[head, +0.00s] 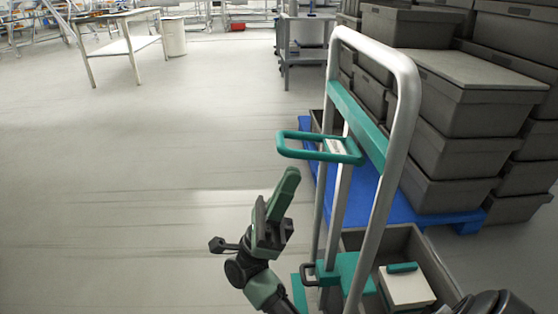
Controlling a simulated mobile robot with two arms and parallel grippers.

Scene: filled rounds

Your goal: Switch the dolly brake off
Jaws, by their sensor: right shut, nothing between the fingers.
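The dolly has a tall silver tube handle (404,110) with a teal crossbar (357,124). A teal loop-shaped lever (293,153) with a pale label, which looks like the brake bar, sticks out to the left below the crossbar, roughly level. Lower down is a teal bracket (342,270) with a small dark loop. My right gripper (286,184) is shut and empty, pointing up, left of the dolly's upright and below the loop lever, apart from it in the picture. The dolly's wheels are hidden, and I cannot read the label. My left gripper is out of view.
A grey crate (436,264) beside the dolly's frame holds a pale box (407,289) with a teal handle. Stacked grey bins (460,150) stand on a blue pallet (425,213) behind. A table (112,17) and a grey cart (303,45) are farther back. The floor to the left is clear.

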